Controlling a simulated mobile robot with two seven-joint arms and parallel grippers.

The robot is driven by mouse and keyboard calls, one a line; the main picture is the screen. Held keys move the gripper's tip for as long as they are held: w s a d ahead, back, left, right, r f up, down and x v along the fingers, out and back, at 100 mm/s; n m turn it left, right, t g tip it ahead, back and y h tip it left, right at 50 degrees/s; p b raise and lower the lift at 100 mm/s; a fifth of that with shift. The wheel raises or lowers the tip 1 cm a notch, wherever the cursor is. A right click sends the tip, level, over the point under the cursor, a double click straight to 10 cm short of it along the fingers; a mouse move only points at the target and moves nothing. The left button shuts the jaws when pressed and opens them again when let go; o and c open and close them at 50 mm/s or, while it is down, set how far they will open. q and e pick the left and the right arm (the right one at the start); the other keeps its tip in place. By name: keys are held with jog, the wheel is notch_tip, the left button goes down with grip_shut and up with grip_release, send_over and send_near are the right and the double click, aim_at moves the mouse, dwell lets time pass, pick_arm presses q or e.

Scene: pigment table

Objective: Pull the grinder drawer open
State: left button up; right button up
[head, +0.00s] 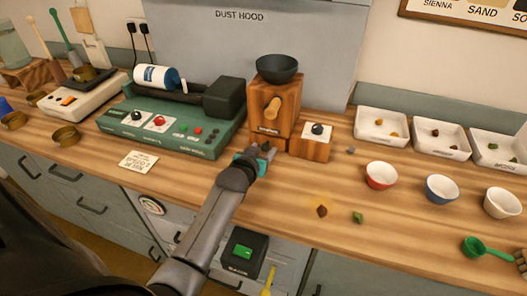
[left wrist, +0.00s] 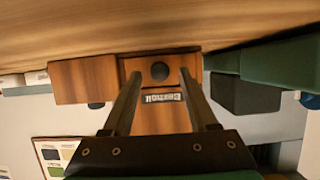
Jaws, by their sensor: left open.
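The grinder (head: 287,108) is a wooden box with a dark bowl on top and a round wooden piece on its front. It stands against the dust hood. In the left wrist view, which is upside down, the grinder drawer (left wrist: 138,66) shows a dark round knob (left wrist: 160,72) near a small label (left wrist: 162,97). The drawer looks closed. My left gripper (head: 257,155) is open at the grinder's lower front and hides the knob in the head view. In the left wrist view its fingers (left wrist: 160,77) appear on either side of the knob, with visible gaps. My right gripper is out of view.
A wooden block with a black knob (head: 313,145) stands right of the grinder. A green machine (head: 165,140) stands to its left. Red (head: 381,176), blue (head: 441,189) and white (head: 502,203) bowls stand at right. The counter in front of the grinder is mostly clear.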

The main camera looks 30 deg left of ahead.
pick_arm(q)
jog(key=shift+w+a+f, duration=0.15)
jog(key=shift+w+f, duration=0.05)
jog(key=shift+w, duration=0.35)
grip_shut()
dwell(1.2)
